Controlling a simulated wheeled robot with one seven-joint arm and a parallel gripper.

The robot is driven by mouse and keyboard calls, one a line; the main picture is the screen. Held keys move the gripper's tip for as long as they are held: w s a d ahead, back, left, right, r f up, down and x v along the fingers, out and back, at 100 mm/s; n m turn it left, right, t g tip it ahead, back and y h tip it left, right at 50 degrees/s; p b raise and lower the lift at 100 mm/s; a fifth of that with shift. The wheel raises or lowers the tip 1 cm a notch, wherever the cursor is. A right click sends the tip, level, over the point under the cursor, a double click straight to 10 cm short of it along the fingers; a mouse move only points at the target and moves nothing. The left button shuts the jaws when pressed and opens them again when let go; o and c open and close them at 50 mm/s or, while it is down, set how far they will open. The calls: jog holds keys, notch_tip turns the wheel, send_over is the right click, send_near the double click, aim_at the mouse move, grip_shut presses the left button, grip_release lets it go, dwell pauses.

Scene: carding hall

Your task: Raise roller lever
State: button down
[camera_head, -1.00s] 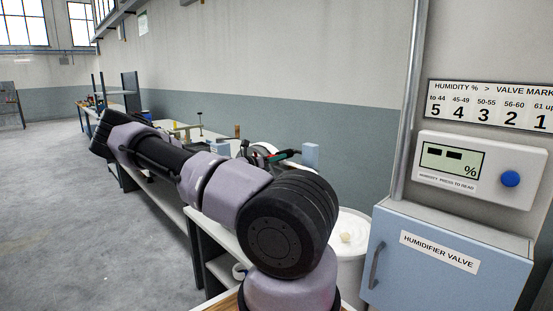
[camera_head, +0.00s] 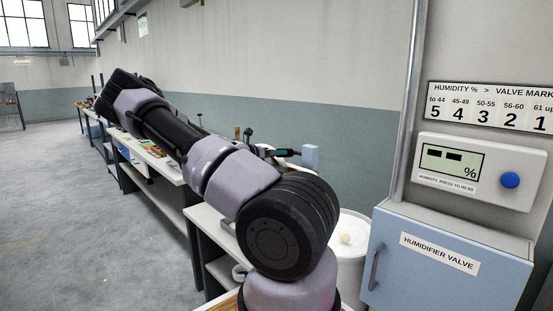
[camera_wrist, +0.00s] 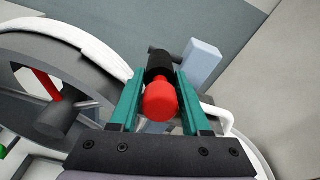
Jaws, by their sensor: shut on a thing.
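The roller lever shows in the wrist view as a red rounded knob (camera_wrist: 160,101) with a black part (camera_wrist: 159,63) beyond it. My gripper (camera_wrist: 160,78) has its teal fingers on either side of this lever and is shut on it. In the head view my gripper (camera_head: 284,152) is small and partly behind my arm, left of a light blue block. The lever cannot be made out clearly there. A large grey wheel-like roller (camera_wrist: 97,68) with a white band over its rim stands left of the gripper in the wrist view.
The light blue block (camera_head: 310,157) is close to my gripper, also in the wrist view (camera_wrist: 203,62). A white bin (camera_head: 350,240) and the blue humidifier valve cabinet (camera_head: 440,265) stand at right. Benches line the wall; the floor (camera_head: 80,220) at left is clear.

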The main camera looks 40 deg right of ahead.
jog(key=r+y, duration=0.1)
jog(key=d+r+y, duration=0.1)
jog(key=r+y, duration=0.1)
jog(key=r, duration=0.1)
jog(key=shift+d+y, duration=0.3)
jog(key=shift+y, duration=0.1)
jog(key=shift+w+d+r+y, duration=0.1)
jog(key=shift+d+r+y, duration=0.6)
jog(key=shift+r+y, duration=0.35)
jog(key=shift+w+d+r+g+y, duration=0.15)
jog(key=shift+d+r+y, duration=0.25)
jog(key=shift+y, duration=0.2)
jog(key=shift+s+d+r+g+y, duration=0.15)
jog(key=shift+d+r+y, duration=0.15)
jog(key=shift+d+y, duration=0.2)
jog(key=shift+w+d+r, duration=0.15)
jog(key=shift+r, duration=0.1)
jog(key=shift+d+r, duration=0.3)
jog(key=shift+d, duration=0.3)
jog(key=shift+d+r, duration=0.25)
jog(key=shift+d, duration=0.3)
jog(key=d, duration=0.2)
jog(key=shift+d+r, duration=0.3)
jog(key=shift+d, duration=0.05)
